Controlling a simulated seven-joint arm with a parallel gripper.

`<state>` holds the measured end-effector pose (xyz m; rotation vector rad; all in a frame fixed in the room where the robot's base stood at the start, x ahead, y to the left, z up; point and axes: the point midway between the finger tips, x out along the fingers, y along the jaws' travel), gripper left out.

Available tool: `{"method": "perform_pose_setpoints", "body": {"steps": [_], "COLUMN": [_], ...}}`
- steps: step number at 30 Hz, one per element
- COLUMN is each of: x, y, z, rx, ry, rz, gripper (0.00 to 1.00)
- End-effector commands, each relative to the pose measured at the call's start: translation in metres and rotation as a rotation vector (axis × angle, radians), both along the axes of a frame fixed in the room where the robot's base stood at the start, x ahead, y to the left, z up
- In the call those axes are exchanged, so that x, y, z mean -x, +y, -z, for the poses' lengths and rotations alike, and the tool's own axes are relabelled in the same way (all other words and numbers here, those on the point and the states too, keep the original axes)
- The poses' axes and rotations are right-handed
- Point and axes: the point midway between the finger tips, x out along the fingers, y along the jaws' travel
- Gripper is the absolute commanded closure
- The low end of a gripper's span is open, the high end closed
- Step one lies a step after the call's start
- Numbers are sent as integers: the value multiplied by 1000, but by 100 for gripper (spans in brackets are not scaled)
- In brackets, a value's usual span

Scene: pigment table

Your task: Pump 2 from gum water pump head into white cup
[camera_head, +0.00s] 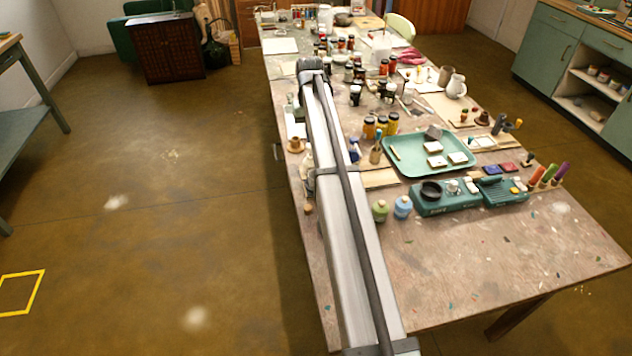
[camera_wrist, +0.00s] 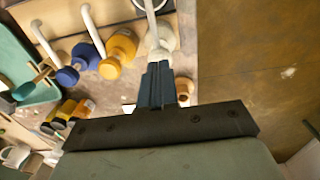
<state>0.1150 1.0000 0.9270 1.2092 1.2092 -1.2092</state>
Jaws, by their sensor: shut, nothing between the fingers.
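My gripper (camera_wrist: 160,66) is shut and empty, pointing down in the wrist view. Its fingertips overlap a pale pump bottle (camera_wrist: 163,36) with a white spout; whether they touch its head I cannot tell. A yellow pump bottle (camera_wrist: 120,46) and a blue one (camera_wrist: 80,64) stand beside it, also with white spouts. No label is readable. In the head view my arm hides the gripper; a pale bottle (camera_head: 308,160) shows left of it. A small white shape (camera_wrist: 128,108) is mostly hidden behind the gripper; I cannot tell whether it is the white cup.
A brown pot (camera_wrist: 183,88) stands right of the fingers in the wrist view. A green tray (camera_head: 398,166) and a green station (camera_head: 436,207) lie right of my arm in the head view. A white jug (camera_head: 456,86) is farther back. The front table is mostly clear.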

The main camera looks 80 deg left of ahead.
Motion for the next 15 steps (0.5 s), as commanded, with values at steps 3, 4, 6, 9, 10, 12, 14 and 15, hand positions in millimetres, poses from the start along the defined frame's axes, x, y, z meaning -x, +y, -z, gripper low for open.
{"method": "perform_pose_setpoints", "body": {"steps": [3, 4, 6, 9, 10, 12, 14, 15], "x": [0, 0, 0, 0, 0, 0, 0, 0], "y": [0, 0, 0, 0, 0, 0, 0, 0], "z": [4, 4, 6, 9, 10, 12, 14, 15], "rx": [0, 0, 0, 0, 0, 0, 0, 0], "ry": [0, 0, 0, 0, 0, 0, 0, 0], "rz": [0, 0, 0, 0, 0, 0, 0, 0], "gripper": [100, 100, 100, 100, 100, 100, 100, 100]}}
